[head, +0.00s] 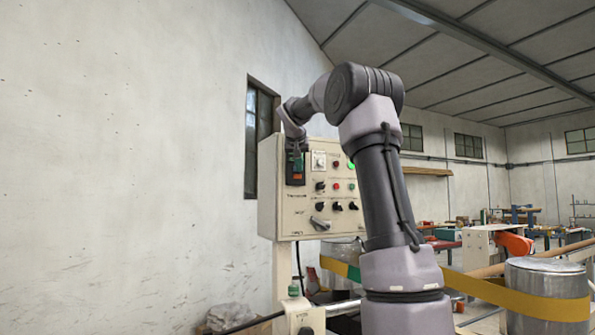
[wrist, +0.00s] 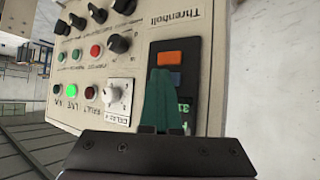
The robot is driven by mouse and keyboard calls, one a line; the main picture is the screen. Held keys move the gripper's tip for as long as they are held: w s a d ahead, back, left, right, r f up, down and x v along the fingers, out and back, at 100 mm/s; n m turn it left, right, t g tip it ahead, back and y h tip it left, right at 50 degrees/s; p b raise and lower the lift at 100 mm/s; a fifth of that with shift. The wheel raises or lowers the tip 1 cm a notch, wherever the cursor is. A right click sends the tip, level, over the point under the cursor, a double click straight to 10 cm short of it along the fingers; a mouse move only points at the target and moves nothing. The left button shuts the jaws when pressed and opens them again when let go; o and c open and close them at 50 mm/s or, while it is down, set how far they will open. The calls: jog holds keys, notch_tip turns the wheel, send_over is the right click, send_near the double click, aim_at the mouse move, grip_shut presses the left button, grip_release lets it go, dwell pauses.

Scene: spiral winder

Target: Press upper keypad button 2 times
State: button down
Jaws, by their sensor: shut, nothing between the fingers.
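The keypad (wrist: 193,62) is a black module on the control panel, upside down in the wrist view. It has an orange button (wrist: 169,57), a blue button (wrist: 173,75) and a display (wrist: 184,106) with green digits, partly hidden by my fingers. Upright, the blue button is the upper one, between display and orange button. My gripper (wrist: 160,70) is shut and empty, its teal fingertips in front of the blue button, covering part of it. I cannot tell whether they touch it. In the head view my gripper (head: 296,154) is in front of the keypad (head: 296,180).
The beige control panel (head: 268,215) also carries several knobs, lamps and red and green buttons right of the keypad. A lit green lamp (wrist: 71,91) shows in the wrist view. A white wall (head: 120,160) stands left. Metal drums (head: 528,270) stand at lower right.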

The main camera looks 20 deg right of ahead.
jog(key=shift+s, duration=0.85)
jog(key=shift+s, duration=0.1)
jog(key=shift+s+d, duration=0.15)
jog(key=shift+s, duration=2.25)
dwell(0.5)
jog(key=s, duration=0.3)
jog(key=shift+s, duration=0.4)
